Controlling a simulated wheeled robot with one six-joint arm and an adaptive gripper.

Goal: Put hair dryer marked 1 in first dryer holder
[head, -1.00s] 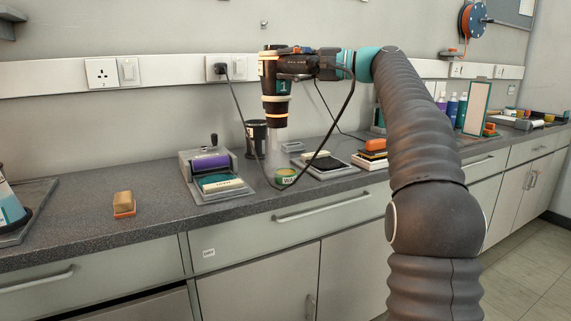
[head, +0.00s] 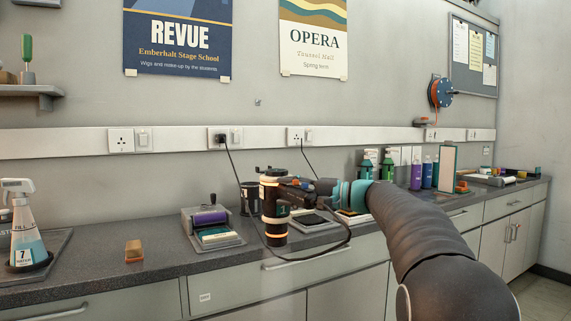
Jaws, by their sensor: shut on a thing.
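The hair dryer marked 1 (head: 272,206) is black with pale and orange bands and a teal patch. It hangs upright with its barrel end down, over the counter's front edge in the picture. My gripper (head: 292,190) is shut on its upper part from the right. A dark cup-shaped holder (head: 249,193) stands on the counter just behind and left of the dryer, partly hidden by it. I cannot tell whether it is the first dryer holder. The dryer's lower end appears free, but what lies directly behind it is hidden. A black cord loops below my gripper.
A tray with a purple roller (head: 208,218) stands left of the dryer. An orange-brown block (head: 134,251) and a spray bottle (head: 21,225) are farther left. Bottles (head: 416,175) and a framed panel (head: 447,168) stand right. Cords hang from wall sockets (head: 218,138).

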